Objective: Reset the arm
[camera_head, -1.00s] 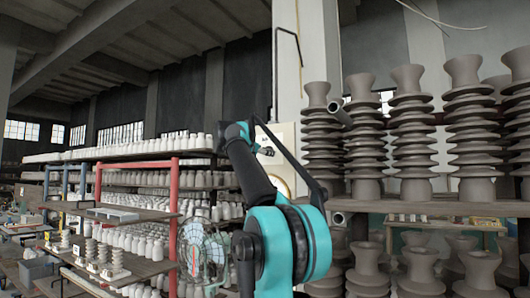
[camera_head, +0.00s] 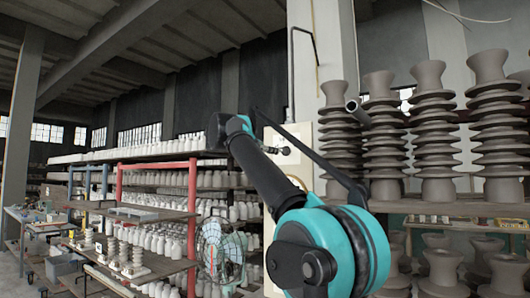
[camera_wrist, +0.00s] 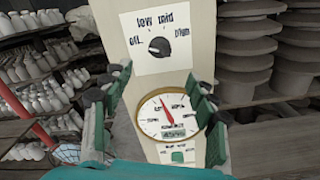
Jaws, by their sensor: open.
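My arm, turquoise and black, rises at the lower middle of the head view and reaches up and left. My gripper (camera_wrist: 157,82) shows in the wrist view with its two dark green fingers spread apart and nothing between them. Beyond the fingers is a pale control panel (camera_wrist: 185,20) with a black knob (camera_wrist: 159,47) marked off, low, mid and high. A round gauge (camera_wrist: 166,115) with a red needle lies below the knob, seen between the fingers. In the head view I cannot make out the gripper's fingers.
Stacks of grey ribbed clay pieces (camera_head: 433,130) stand on a shelf at the right. Racks of white bottle-shaped pieces (camera_head: 150,178) fill the left. A fan in a wire cage (camera_head: 222,250) stands left of my arm. A pale pillar (camera_head: 330,60) rises behind the panel.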

